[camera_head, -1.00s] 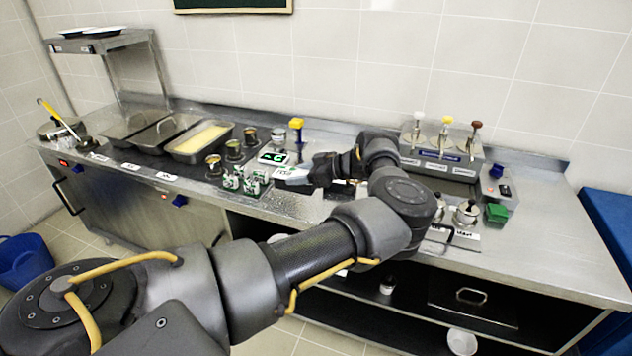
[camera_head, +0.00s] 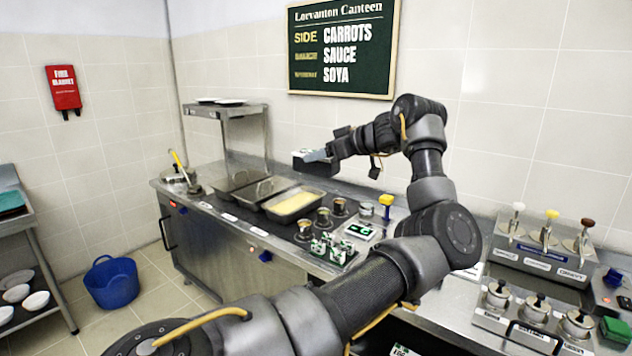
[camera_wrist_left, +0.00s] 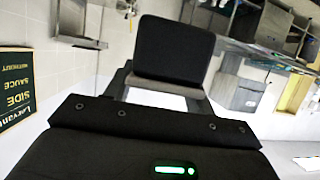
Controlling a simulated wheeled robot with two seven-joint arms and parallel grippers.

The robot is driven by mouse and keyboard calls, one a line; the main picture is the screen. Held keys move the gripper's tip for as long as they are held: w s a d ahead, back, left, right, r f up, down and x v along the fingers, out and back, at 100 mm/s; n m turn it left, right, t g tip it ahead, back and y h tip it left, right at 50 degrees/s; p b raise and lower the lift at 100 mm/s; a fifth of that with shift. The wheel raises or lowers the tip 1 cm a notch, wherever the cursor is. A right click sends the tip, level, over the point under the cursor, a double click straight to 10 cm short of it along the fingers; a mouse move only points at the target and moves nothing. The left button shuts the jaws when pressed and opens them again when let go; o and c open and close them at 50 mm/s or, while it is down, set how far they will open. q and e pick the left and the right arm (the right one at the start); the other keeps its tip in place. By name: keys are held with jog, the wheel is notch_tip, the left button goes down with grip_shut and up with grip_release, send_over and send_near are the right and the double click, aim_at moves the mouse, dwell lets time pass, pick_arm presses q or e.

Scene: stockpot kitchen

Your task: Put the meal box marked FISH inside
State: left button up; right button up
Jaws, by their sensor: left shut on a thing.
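My left gripper (camera_head: 318,156) is shut on a dark box (camera_head: 314,166) and holds it raised above the counter, in front of the wall. In the left wrist view the dark box (camera_wrist_left: 174,48) stands beyond the gripper (camera_wrist_left: 163,85), with its plain black face showing. No FISH marking can be read on it in either view, so I cannot tell if it is the meal box marked FISH. My right gripper is not in view.
Steel pans (camera_head: 294,204), several jars and small green-and-white cartons (camera_head: 331,248) crowd the counter. A dispenser stand (camera_head: 543,256) and lidded pots (camera_head: 536,308) stand at right. A menu board (camera_head: 342,48) hangs behind. A blue bucket (camera_head: 111,283) stands on the floor at left.

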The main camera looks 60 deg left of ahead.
pick_arm(q)
jog(key=w+d+m+t, duration=0.1)
jog(key=w+d+m+t+y, duration=0.1)
jog(key=w+t, duration=0.1)
jog(key=shift+d+m, duration=0.1)
jog(key=shift+m, duration=0.3)
jog(key=w+a+f+m+t+h, duration=0.2)
jog(key=w+a+f+m+t, duration=0.7)
jog(key=a+f, duration=0.35)
jog(key=d+f+m+t+h, duration=0.1)
jog(key=d+f+m+t, duration=0.1)
jog(key=d+f, duration=0.35)
jog(key=d+f+m+t+h, duration=0.1)
jog(key=d+f+t+h, duration=0.15)
jog(key=f, duration=0.65)
jog(key=s+d+f+m+t+h, duration=0.1)
jog(key=d+f+m+h, duration=0.15)
jog(key=d, duration=1.05)
jog(key=s+d+f+m+t+h, duration=0.1)
jog(key=d+f+m+h, duration=0.2)
jog(key=d, duration=1)
jog(key=s+d+m+h, duration=0.1)
jog(key=s+d, duration=0.5)
jog(key=d, duration=0.3)
jog(key=s+d+m+h, duration=0.1)
jog(key=s+d, duration=0.5)
jog(key=d, duration=0.3)
